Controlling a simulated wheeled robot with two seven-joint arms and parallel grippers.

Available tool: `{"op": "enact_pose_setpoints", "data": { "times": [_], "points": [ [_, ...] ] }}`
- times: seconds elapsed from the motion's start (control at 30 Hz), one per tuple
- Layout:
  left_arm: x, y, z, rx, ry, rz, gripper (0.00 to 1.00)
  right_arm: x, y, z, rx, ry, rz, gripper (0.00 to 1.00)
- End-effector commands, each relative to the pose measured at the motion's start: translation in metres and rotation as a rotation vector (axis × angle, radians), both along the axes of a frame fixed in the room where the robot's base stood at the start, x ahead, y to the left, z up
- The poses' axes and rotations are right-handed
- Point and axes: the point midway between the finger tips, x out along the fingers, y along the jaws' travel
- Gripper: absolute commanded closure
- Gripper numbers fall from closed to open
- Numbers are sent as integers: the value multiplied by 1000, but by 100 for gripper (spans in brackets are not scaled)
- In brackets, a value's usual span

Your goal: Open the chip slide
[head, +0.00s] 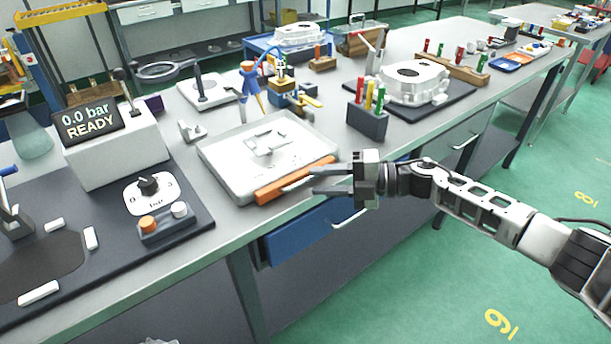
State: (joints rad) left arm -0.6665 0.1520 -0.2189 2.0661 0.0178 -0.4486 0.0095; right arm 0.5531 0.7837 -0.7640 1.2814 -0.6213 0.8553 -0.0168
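A shallow light-grey tray (222,160) lies on the bench near its front edge. A long orange bar (268,193), which looks like the chip slide, runs along the tray's front side. A thin grey piece, perhaps its handle, shows on the bar. The bar appears to sit against the tray with no clear gap. My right gripper (314,181) comes in from the right, at the right half of the bar. Its two fingers are apart and point left; whether they touch the bar or the grey piece is unclear. My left gripper is not in view.
A blue drawer (300,236) with a pale handle is under the bench edge, below my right gripper. A dark block with coloured pens (367,121) stands behind the gripper. A pressure unit (115,150) reading 0.0 bar READY stands left of the tray.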

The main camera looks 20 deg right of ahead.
Motion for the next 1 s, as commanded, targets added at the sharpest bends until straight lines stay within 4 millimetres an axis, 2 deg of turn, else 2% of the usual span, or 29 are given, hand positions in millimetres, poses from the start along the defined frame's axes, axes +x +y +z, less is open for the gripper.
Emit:
{"op": "enact_pose_setpoints", "data": {
  "times": [0.1,0.23,0.63,0.73,0.77,1.0],
  "points": [
    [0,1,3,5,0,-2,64,9,19,-1,2,-1,1,68],
    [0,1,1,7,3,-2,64,14,31,-4,0,1,0,68],
    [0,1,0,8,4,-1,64,17,36,-6,-1,0,-1,68],
    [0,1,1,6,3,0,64,16,36,-6,-1,0,-1,96],
    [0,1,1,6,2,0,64,16,36,-6,-1,0,-1,100],
    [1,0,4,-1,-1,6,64,14,40,-6,-1,1,9,100]
  ]
}}
